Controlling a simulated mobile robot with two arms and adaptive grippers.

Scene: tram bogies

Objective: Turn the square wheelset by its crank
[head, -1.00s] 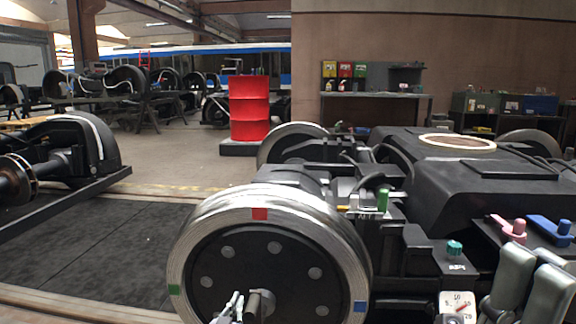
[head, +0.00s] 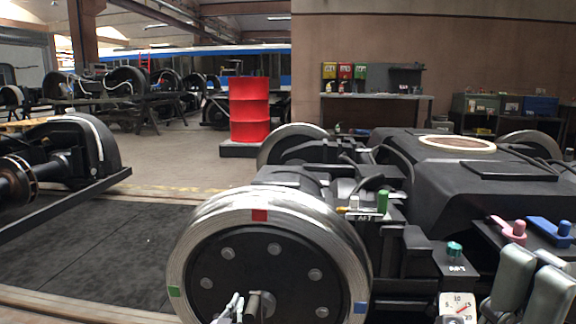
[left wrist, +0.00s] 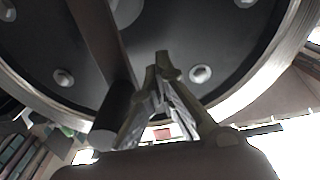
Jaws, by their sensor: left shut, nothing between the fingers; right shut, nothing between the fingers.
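The near wheel (head: 245,272) of the wheelset has a bright steel rim, a black bolted face and red, green and blue rim marks. A hub shaft (head: 262,304) sticks out at its middle, near the picture's bottom edge. In the left wrist view a flat crank arm (left wrist: 100,38) runs from the hub to a dark round handle (left wrist: 117,112) with a pale end. My left gripper (head: 234,304) is shut and empty in front of the wheel; in the left wrist view its fingertips (left wrist: 159,68) are right of the handle. My right gripper (head: 537,262) is shut and empty at lower right.
The black bogie frame (head: 440,180) fills the right side. It carries a green peg (head: 382,201), a teal knob (head: 454,249), a dial (head: 457,307), and pink (head: 510,229) and blue (head: 549,229) levers. A red drum (head: 249,110) stands behind.

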